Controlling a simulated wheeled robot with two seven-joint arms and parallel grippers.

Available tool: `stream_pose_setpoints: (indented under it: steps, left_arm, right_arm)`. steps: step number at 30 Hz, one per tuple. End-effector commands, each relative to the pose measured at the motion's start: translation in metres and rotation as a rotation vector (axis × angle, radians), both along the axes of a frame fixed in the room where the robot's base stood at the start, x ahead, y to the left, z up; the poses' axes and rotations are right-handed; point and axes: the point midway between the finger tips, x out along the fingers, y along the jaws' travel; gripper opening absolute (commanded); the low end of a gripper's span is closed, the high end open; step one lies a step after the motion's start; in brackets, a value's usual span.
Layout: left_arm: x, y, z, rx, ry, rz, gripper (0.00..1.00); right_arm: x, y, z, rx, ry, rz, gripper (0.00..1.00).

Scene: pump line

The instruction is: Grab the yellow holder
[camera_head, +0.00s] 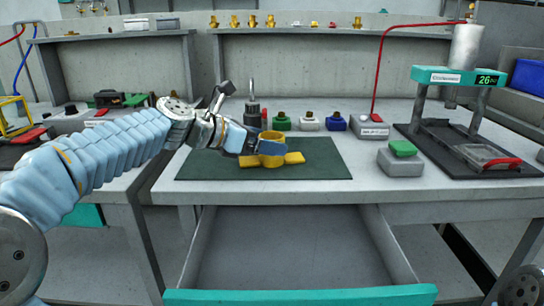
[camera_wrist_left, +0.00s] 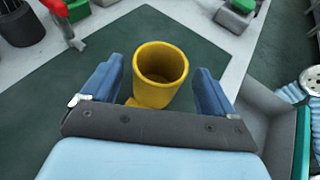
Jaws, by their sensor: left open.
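The yellow holder (camera_head: 272,160) stands on the dark green mat (camera_head: 320,155), a cup with flat arms at its base. In the left wrist view the holder (camera_wrist_left: 159,73) shows as an open, empty cup between the blue fingers. My left gripper (camera_head: 260,144) reaches in from the left at the holder. In its wrist view the left gripper (camera_wrist_left: 156,88) is open, one finger on each side of the cup, with gaps visible on both sides. Part of the holder's base is hidden by the gripper. My right gripper is not in view.
A dark pump-like tool (camera_head: 253,114) stands behind the mat, beside a row of green, white and blue blocks (camera_head: 308,123). A grey box with a green button (camera_head: 401,158) and a press (camera_head: 450,130) stand right. An open drawer (camera_head: 290,245) juts out below.

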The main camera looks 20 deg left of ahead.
Motion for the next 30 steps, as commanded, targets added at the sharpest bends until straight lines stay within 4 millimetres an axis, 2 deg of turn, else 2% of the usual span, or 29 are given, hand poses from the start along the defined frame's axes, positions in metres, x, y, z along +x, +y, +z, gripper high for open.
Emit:
stream_pose_setpoints:
  steps: [6,15,17,27,30]
  left_arm:
    - [0.024,-0.021,-0.014,0.0,0.003,-0.002,0.88]
    - [0.029,-0.025,-0.016,0.0,0.002,-0.001,0.88]
    - [0.029,-0.025,-0.016,0.0,0.002,-0.001,0.8]
    - [0.029,-0.025,-0.016,0.0,0.002,-0.001,0.29]
    - [0.029,-0.025,-0.016,0.0,0.002,-0.001,0.29]
  right_arm:
    - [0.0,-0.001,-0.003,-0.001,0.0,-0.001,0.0]
    - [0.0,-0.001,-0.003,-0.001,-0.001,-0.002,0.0]
    - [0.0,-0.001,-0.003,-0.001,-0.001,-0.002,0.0]
    - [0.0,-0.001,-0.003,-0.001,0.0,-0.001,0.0]
    - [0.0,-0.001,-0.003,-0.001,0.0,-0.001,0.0]
